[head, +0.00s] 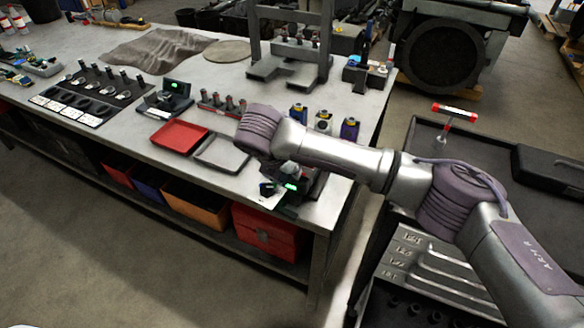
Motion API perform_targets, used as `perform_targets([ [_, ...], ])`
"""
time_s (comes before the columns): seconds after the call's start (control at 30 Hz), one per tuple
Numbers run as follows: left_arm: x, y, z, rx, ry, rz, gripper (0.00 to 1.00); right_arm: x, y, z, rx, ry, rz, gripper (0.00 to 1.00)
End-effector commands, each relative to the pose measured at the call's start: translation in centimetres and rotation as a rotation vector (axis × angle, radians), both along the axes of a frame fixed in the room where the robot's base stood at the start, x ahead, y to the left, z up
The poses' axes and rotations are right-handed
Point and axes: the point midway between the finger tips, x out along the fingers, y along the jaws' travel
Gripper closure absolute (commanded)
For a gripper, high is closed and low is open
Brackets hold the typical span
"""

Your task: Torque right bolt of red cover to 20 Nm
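My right arm comes in from the right and reaches over the workbench (100,140). Its wrist end is above the bench's front right part. A dark device with a lit green display (291,187) shows just below the forearm, near the bench edge. My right gripper is not clearly made out among the dark parts there, and the forearm hides much of this spot. I cannot tell whether it holds anything. My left gripper is out of view. I cannot make out a red cover or its bolts.
A red tray (179,136) and a grey tray (222,154) lie left of my wrist. Small bottles (349,129) stand behind the forearm. Another green-display device (175,87) stands farther left. A red-ended T-handle (455,112) is at the tool cart (428,128) on the right.

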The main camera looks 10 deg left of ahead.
Motion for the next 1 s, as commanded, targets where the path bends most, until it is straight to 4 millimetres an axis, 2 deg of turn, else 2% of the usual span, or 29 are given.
perform_targets([
  [0.03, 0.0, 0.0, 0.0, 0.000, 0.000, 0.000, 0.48, -0.1, 0.5, 0.3, 0.009, -0.006, 0.016, 1.00],
  [1.0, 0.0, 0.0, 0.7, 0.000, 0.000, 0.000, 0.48, 0.6, 1.9, 0.3, 0.010, -0.004, -0.076, 1.00],
])
